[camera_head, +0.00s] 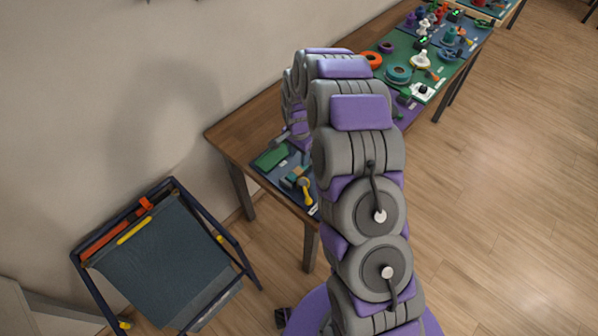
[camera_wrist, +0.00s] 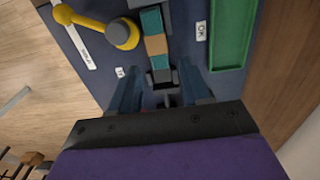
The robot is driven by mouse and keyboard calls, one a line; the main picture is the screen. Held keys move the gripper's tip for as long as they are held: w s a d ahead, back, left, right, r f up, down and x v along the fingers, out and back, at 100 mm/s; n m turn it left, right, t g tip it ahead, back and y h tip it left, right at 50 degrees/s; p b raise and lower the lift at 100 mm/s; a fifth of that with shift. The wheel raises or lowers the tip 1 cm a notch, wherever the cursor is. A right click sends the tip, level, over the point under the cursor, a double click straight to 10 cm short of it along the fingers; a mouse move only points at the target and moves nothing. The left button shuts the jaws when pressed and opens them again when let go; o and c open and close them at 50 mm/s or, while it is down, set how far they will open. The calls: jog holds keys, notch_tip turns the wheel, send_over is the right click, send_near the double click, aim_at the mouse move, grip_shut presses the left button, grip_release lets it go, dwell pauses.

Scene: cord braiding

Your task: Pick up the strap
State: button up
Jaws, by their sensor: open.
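The strap (camera_wrist: 154,45) appears to be the narrow teal and tan banded piece on the dark blue mat (camera_wrist: 103,72) in the wrist view. Its lower end reaches a grey piece between my gripper's fingers. It also shows small beside my arm in the head view (camera_head: 299,172). My gripper (camera_wrist: 162,88) is open, with one blue-grey finger on each side of the lower end of this line of pieces. I cannot tell if the fingers touch anything. My arm hides much of the gripper in the head view.
A yellow-handled tool (camera_wrist: 118,33) lies left of the strap, and a green tray (camera_wrist: 233,35) lies to its right. The wooden table (camera_head: 238,128) runs along the wall, crowded with parts at its far end. A dark framed stand (camera_head: 165,255) is on the floor at left.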

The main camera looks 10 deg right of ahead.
aim_at(300, 169)
jog(key=shift+f, duration=0.85)
jog(key=shift+d+f, duration=0.35)
jog(key=shift+f, duration=0.45)
notch_tip(300, 169, down, 4)
jog(key=shift+r+b, duration=0.2)
jog(key=shift+b, duration=0.5)
jog(key=shift+a+f, duration=0.15)
jog(key=shift+f, duration=0.2)
jog(key=shift+a+r, duration=0.1)
jog(key=shift+c, duration=0.3)
jog(key=shift+d, duration=0.25)
grip_shut()
jog(key=shift+a, duration=0.1)
